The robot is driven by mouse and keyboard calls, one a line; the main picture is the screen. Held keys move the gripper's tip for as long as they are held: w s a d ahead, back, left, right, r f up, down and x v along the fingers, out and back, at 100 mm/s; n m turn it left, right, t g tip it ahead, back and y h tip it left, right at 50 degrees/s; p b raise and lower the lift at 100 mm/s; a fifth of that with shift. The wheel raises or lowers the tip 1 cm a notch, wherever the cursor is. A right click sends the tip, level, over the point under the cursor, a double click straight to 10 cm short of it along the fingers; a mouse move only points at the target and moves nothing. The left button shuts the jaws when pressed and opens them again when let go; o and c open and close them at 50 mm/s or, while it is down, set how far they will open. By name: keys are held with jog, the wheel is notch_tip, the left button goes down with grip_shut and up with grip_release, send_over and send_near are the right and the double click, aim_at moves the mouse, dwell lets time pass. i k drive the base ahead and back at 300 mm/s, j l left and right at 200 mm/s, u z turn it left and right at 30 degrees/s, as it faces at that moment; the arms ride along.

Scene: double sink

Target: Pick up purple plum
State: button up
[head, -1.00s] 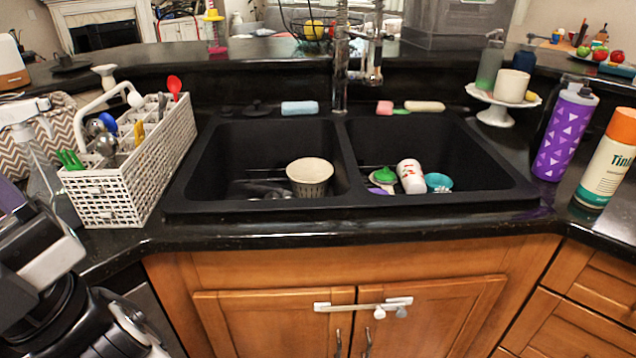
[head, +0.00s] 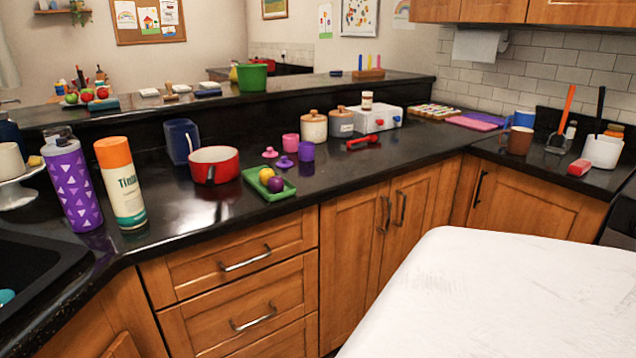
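The purple plum (head: 276,184) sits on a green tray (head: 257,185) on the black counter, in the middle of the head view. A yellow fruit (head: 266,175) lies right beside it, behind and to the left, and seems to touch it. The plum's front and upper side show clearly. My gripper is not in the head view now.
A red pot (head: 214,165) stands left of the tray. Purple toy pieces (head: 306,151) and pink ones stand behind it. A purple bottle (head: 72,184) and an orange-capped can (head: 120,182) stand further left. A white tabletop (head: 490,290) fills the lower right.

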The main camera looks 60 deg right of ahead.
aim_at(276, 184)
jog(key=z, duration=1.4)
jog(key=u, duration=2)
jog(key=z, duration=2)
jog(key=i+l+u, duration=0.1)
jog(key=i+u, duration=0.25)
jog(key=u, duration=0.15)
